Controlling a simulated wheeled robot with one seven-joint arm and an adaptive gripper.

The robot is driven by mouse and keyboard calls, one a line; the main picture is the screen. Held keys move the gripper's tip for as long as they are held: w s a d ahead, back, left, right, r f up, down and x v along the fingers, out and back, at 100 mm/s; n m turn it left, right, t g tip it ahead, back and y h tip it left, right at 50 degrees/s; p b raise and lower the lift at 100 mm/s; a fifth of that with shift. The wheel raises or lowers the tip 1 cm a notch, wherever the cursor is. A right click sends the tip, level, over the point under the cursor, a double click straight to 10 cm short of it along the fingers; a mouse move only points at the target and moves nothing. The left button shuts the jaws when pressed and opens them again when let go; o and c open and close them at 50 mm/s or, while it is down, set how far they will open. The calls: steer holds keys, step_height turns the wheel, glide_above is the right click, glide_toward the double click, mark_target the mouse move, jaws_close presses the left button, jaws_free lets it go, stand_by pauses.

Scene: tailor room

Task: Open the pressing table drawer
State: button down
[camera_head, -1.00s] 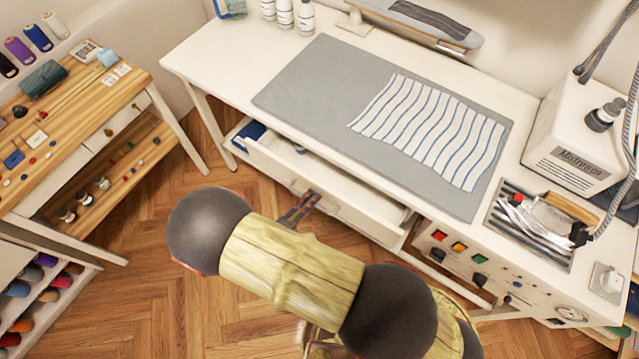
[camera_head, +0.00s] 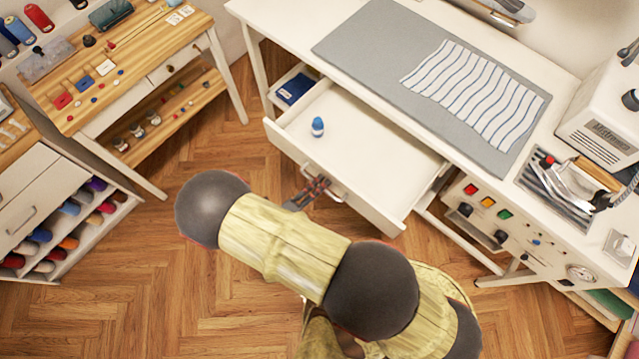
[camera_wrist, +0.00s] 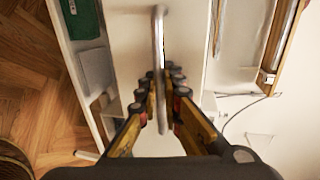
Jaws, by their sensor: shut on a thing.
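The pressing table (camera_head: 268,14) is white and runs from the upper left to the right in the head view. Its drawer (camera_head: 365,148) stands well pulled out, and its white inside shows. My gripper (camera_head: 318,186) is at the drawer's front, by the metal handle (camera_head: 336,196). In the wrist view my gripper (camera_wrist: 162,100) has its fingers closed on either side of the handle bar (camera_wrist: 159,50). My arm hides part of the floor below the drawer.
A small blue bottle (camera_head: 318,127) stands in the drawer. An open side compartment (camera_head: 283,77) holds a blue item. A control panel (camera_head: 487,215) is right of the drawer. A wooden side table (camera_head: 140,52) stands at left, with clear floor (camera_head: 225,140) between.

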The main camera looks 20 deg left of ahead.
steer(key=shift+f, duration=0.1)
steer(key=c, duration=2.3)
jaws_free()
